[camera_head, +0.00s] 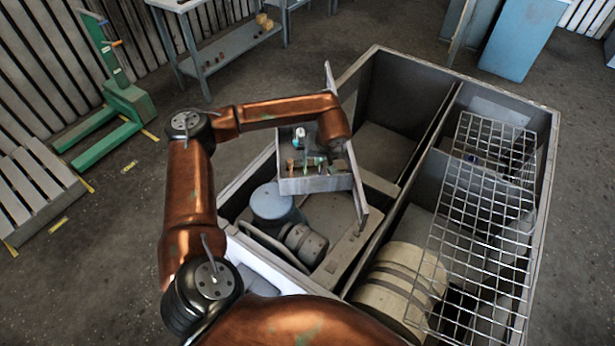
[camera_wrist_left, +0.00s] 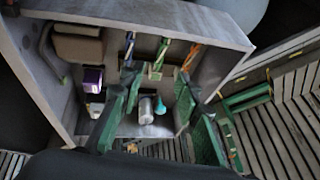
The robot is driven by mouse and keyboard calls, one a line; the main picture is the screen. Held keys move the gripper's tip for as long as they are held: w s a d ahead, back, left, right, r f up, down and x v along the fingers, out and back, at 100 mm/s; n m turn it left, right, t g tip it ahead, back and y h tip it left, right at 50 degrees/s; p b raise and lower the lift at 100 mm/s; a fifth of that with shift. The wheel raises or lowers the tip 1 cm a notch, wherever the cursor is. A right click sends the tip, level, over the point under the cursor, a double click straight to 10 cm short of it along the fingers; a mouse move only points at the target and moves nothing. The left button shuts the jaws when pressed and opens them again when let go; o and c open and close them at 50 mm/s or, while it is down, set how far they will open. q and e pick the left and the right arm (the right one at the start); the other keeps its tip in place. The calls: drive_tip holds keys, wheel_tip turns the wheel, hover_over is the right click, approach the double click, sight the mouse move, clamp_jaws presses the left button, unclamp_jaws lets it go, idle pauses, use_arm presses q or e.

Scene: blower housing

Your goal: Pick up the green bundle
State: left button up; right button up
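The green bundle (camera_wrist_left: 161,52) stands at the far wall inside a grey open box (camera_wrist_left: 205,22), in the middle of a row. A bluish bundle (camera_wrist_left: 130,46) is left of it and an orange-yellow bundle (camera_wrist_left: 191,55) right of it. My left gripper (camera_wrist_left: 157,95) is open over the box, with its two green-padded fingers spread apart. The green bundle appears between and beyond the fingers, apart from them. In the head view the grey box (camera_head: 316,184) sits beneath my left wrist, with its small contents hard to tell apart. My right gripper is out of view.
A silver cylinder (camera_wrist_left: 147,105), a teal bottle (camera_wrist_left: 160,106) and a purple box (camera_wrist_left: 93,79) share the grey box. A large compartmented crate (camera_head: 548,130) surrounds it, holding a blue-grey motor (camera_head: 270,203), a wooden drum (camera_head: 385,294) and wire mesh (camera_head: 480,210). A raised panel (camera_head: 354,185) stands close right.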

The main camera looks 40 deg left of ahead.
sight(306, 171)
use_arm(q)
drive_tip(key=x, duration=0.8)
drive_tip(key=shift+s+d+f, duration=0.25)
drive_tip(key=shift+s+d, duration=0.1)
drive_tip(key=shift+s, duration=0.05)
drive_tip(key=shift+c, duration=0.5)
clamp_jaws()
